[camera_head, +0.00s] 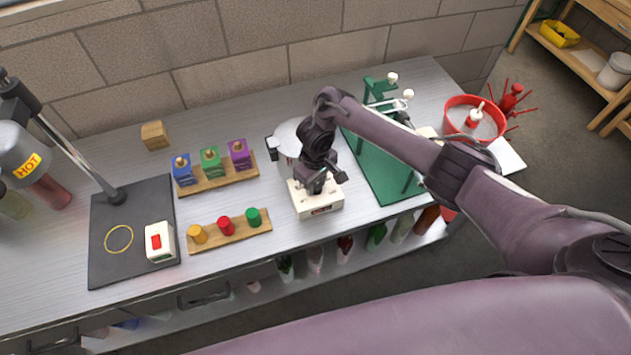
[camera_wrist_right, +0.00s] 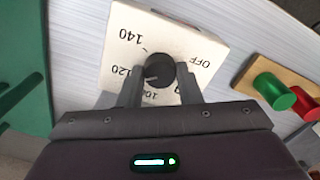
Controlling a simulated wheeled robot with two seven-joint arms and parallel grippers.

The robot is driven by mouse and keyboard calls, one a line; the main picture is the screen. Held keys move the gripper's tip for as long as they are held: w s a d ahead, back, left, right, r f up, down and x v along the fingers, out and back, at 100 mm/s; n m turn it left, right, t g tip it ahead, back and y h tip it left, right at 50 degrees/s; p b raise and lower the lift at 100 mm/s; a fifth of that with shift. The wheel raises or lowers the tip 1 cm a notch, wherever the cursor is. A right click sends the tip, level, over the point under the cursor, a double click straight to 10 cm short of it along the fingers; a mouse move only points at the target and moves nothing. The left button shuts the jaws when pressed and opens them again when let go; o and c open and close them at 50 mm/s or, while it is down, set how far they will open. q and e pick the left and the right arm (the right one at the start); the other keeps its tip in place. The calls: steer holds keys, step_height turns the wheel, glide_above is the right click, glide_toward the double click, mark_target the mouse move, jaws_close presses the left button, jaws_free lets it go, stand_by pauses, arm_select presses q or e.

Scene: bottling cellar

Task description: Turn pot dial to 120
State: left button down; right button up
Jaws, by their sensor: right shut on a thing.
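The pot (camera_head: 288,132) is a silver vessel behind a white control box (camera_head: 316,211) near the front of the steel counter. The right wrist view shows the box's white face (camera_wrist_right: 190,35) with a round black dial (camera_wrist_right: 160,68) and the marks OFF, 140, 120 and a partly covered 100. My right gripper (camera_head: 325,186) reaches down over the box and also shows in the right wrist view (camera_wrist_right: 162,85), its two fingers shut on the dial. A pale line on the dial points roughly toward the 120 mark. In the head view my gripper hides the dial. My left gripper is out of view.
To the left stand a rack of colored blocks (camera_head: 218,178), a board with colored pegs (camera_head: 230,231) and a black mat (camera_head: 105,265) with a red-switch box (camera_head: 159,243). To the right are a green stand (camera_head: 383,185) and a red bucket (camera_head: 456,102).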

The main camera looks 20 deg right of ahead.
mark_target(316, 185)
steer(key=shift+w+m, duration=0.1)
steer(key=shift+m, duration=0.3)
steer(key=o, duration=1)
steer(key=shift+c, duration=0.2)
steer(key=shift+r, duration=0.15)
steer(key=r, duration=0.4)
steer(key=shift+w, duration=0.2)
steer(key=shift+s+d+r, duration=0.1)
steer(key=shift+s+r, duration=0.1)
steer(key=shift+r, duration=1.6)
